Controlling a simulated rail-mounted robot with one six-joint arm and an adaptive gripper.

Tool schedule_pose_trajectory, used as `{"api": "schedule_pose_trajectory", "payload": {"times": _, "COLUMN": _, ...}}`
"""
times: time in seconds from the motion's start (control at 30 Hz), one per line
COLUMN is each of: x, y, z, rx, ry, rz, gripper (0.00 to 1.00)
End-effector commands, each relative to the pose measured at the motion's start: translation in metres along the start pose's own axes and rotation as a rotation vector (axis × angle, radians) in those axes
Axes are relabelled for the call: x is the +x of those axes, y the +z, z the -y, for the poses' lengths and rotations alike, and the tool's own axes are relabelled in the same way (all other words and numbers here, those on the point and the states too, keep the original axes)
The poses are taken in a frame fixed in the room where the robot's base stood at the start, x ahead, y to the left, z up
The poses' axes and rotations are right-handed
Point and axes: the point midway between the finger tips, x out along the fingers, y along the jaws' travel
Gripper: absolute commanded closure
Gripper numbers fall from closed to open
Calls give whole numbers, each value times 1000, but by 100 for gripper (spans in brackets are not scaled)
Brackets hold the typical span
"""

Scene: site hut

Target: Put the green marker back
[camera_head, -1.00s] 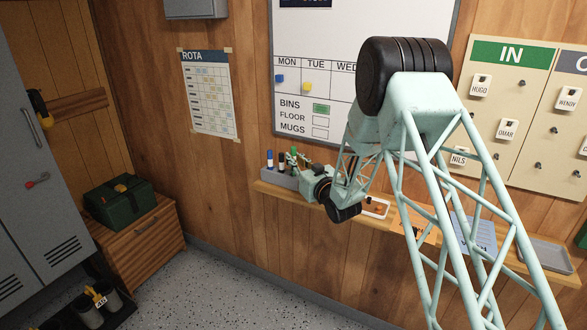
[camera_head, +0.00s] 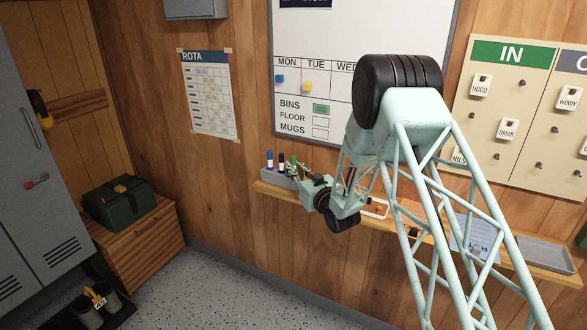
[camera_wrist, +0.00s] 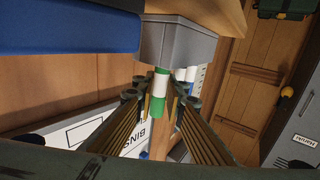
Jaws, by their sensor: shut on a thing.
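The green marker (camera_head: 293,161) stands roughly upright at the right end of the grey marker holder (camera_head: 272,178) on the wall shelf. My gripper (camera_head: 299,172) is at that end of the holder. In the wrist view, which is upside down, my gripper (camera_wrist: 160,100) is shut on the green marker (camera_wrist: 157,104), with a finger on each side. The marker's white band shows, and its end meets the rim of the holder (camera_wrist: 178,45). How deep it sits inside is hidden. A blue marker (camera_head: 269,160) and a black marker (camera_head: 281,161) stand in the holder to the left.
The wooden shelf (camera_head: 262,187) runs along the wall under the whiteboard (camera_head: 350,35). Right of the holder are an orange-and-white item (camera_head: 376,208), a blue sheet (camera_head: 462,232) and a grey tray (camera_head: 545,253). A large blue thing (camera_wrist: 70,25) is close in the wrist view.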

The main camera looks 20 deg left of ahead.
Motion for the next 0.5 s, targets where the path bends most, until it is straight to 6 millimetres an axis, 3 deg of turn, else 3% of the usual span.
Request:
{"api": "schedule_pose_trajectory", "payload": {"times": 0.23, "x": 0, "y": 4, "z": 0, "rx": 0, "ry": 0, "rz": 0, "gripper": 96}}
{"api": "schedule_pose_trajectory", "payload": {"times": 0.27, "x": 0, "y": 3, "z": 0, "rx": 0, "ry": 0, "rz": 0, "gripper": 87}}
{"api": "schedule_pose_trajectory", "payload": {"times": 0.37, "x": 0, "y": 3, "z": 0, "rx": 0, "ry": 0, "rz": 0, "gripper": 77}}
{"api": "schedule_pose_trajectory", "payload": {"times": 0.5, "x": 0, "y": 3, "z": 0, "rx": 0, "ry": 0, "rz": 0, "gripper": 76}}
